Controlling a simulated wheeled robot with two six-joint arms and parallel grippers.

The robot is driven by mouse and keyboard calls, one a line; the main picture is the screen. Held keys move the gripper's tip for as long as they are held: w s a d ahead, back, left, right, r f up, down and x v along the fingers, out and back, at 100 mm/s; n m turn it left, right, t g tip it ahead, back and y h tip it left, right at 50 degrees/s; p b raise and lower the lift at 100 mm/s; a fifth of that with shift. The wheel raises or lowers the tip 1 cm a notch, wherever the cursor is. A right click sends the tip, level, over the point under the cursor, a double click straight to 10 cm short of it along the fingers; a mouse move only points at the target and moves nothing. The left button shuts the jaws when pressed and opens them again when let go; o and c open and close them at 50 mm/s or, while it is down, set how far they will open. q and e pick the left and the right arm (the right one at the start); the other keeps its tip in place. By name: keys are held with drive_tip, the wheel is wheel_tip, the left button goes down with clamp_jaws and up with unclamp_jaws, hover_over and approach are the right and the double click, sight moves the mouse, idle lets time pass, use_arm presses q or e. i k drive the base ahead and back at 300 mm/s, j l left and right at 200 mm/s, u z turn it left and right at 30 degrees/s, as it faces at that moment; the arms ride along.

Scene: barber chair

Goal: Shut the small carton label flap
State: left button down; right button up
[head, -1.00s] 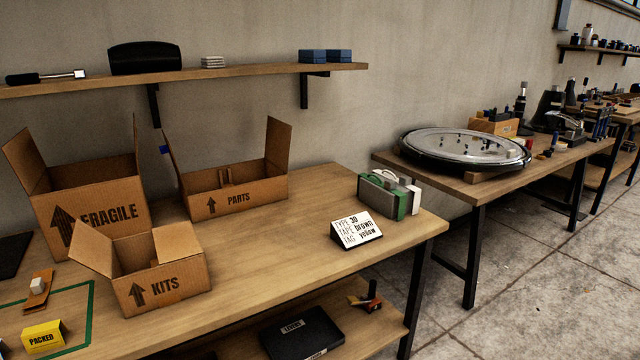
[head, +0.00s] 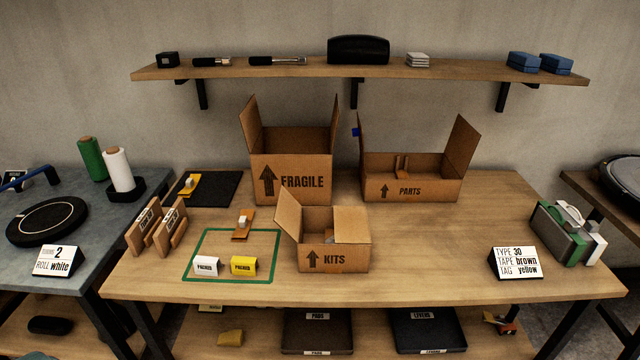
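The small carton marked KITS (head: 334,258) stands at the front middle of the wooden table in the head view. Its left flap (head: 289,213) stands up, tilted outward to the left. Its right flap (head: 352,223) also looks raised, and the top is open. Something pale lies inside, too small to make out. Behind it stand the larger FRAGILE carton (head: 308,182) and the wide PARTS carton (head: 425,190), both open with side flaps up. Neither of my grippers is in view.
A green outlined square (head: 200,280) holds a white tag and a yellow tag (head: 243,265) left of the small carton. A sign (head: 516,262) and tape dispensers (head: 562,232) stand at the right.

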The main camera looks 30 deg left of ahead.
sight(287, 215)
drive_tip(key=u, duration=1.15)
drive_tip(key=j+u, duration=0.1)
drive_tip(key=k, duration=0.05)
